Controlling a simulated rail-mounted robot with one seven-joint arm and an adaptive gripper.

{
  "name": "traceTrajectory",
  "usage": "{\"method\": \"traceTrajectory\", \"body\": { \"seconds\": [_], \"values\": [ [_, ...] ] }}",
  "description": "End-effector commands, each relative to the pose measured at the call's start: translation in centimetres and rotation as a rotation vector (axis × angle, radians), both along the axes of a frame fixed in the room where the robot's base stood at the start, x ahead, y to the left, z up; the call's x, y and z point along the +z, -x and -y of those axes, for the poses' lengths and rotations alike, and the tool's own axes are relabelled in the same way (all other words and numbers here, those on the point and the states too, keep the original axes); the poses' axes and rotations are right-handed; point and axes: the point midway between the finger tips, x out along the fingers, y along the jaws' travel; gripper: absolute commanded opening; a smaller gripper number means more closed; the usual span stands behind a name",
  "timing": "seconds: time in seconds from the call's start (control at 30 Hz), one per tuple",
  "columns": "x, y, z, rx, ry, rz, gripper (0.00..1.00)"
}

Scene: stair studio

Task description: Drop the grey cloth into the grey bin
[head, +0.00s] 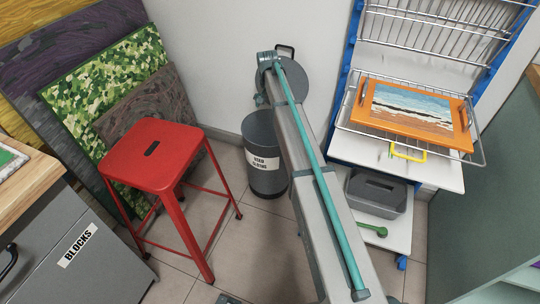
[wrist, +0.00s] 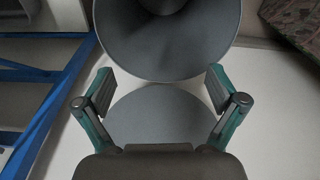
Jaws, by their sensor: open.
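The grey bin (head: 262,130), labelled "USED CLOTHS", stands on the floor by the wall in the head view, partly behind my arm. Its open mouth (wrist: 165,60) shows at the top of the wrist view. A round grey lid (head: 292,76) with a dark handle is raised against the wall behind it; it also shows in the wrist view (wrist: 155,112). My gripper (wrist: 159,82) is open above the bin's far side, with nothing between its fingers. I cannot make out the grey cloth. A darker patch shows deep in the bin; I cannot tell whether it is cloth.
A red stool (head: 152,152) stands left of the bin, with patterned panels (head: 90,85) behind it. A blue-framed rack (head: 338,85) at the right carries a painting (head: 410,112), and a grey tub (head: 375,195) sits low on it. Some floor (head: 255,245) is clear in front of the bin.

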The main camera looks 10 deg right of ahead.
Motion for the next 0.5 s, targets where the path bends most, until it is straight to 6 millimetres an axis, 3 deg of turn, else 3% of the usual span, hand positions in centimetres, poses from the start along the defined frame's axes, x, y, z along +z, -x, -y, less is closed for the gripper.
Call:
{"method": "traceTrajectory", "body": {
  "seconds": [0.23, 0.5],
  "values": [
    [4.0, 0.4, -0.2, 0.000, 0.000, 0.000, 0.95],
    [5.4, 0.6, -0.3, 0.000, 0.000, -0.001, 0.95]
  ]
}}
